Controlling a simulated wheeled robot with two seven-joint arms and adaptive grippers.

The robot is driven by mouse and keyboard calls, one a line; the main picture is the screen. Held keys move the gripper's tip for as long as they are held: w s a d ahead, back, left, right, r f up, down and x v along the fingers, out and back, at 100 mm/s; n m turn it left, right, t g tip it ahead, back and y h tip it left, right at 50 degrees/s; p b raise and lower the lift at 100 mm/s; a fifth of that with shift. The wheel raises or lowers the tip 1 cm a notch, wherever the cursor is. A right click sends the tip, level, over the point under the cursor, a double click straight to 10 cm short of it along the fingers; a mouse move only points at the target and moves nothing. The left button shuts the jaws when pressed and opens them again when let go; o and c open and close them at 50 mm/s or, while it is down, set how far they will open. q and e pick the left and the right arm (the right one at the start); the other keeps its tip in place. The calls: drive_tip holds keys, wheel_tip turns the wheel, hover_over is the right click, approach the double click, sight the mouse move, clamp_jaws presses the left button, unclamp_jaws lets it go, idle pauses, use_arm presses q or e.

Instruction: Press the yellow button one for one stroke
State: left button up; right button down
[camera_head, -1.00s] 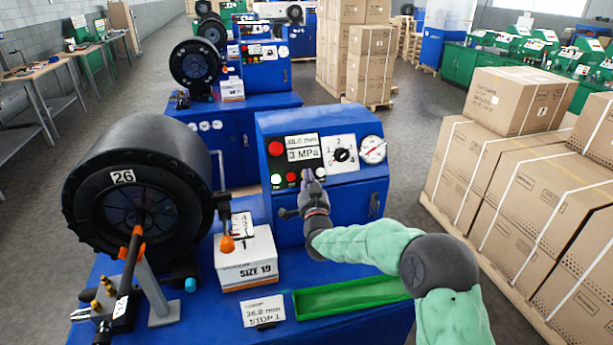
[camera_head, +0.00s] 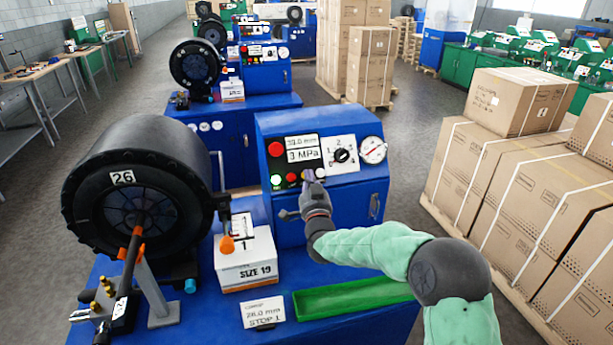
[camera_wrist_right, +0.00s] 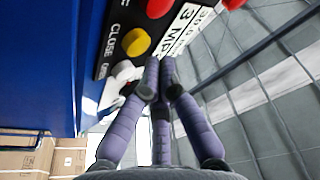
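The yellow button (camera_wrist_right: 137,42) is on the black panel in the right wrist view, between a red button (camera_wrist_right: 158,8) and a white button (camera_wrist_right: 123,70), with CLOSE lettered beside it. In the head view it is a small spot on the blue crimper's control panel, partly hidden by my fingers. My right gripper (camera_head: 311,181) is in front of this panel; its fingertips (camera_wrist_right: 160,85) are drawn together, holding nothing. In the wrist view the tips appear just beside the yellow and white buttons; I cannot tell whether they touch. My left gripper is not in view.
The crimper's round black head (camera_head: 123,210) stands at the left. A SIZE 19 box (camera_head: 246,268), a stop card (camera_head: 263,312) and a green tray (camera_head: 350,297) are on the blue bench.

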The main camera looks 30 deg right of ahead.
drive_tip(key=shift+r, duration=0.1)
drive_tip(key=s+r, duration=0.1)
drive_tip(key=s, duration=0.1)
drive_tip(key=s+a+r, duration=0.1)
drive_tip(key=s, duration=0.1)
drive_tip(key=shift+r, duration=0.3)
drive_tip(key=shift+r+p, duration=0.15)
drive_tip(key=shift+p, duration=0.2)
idle(2.1)
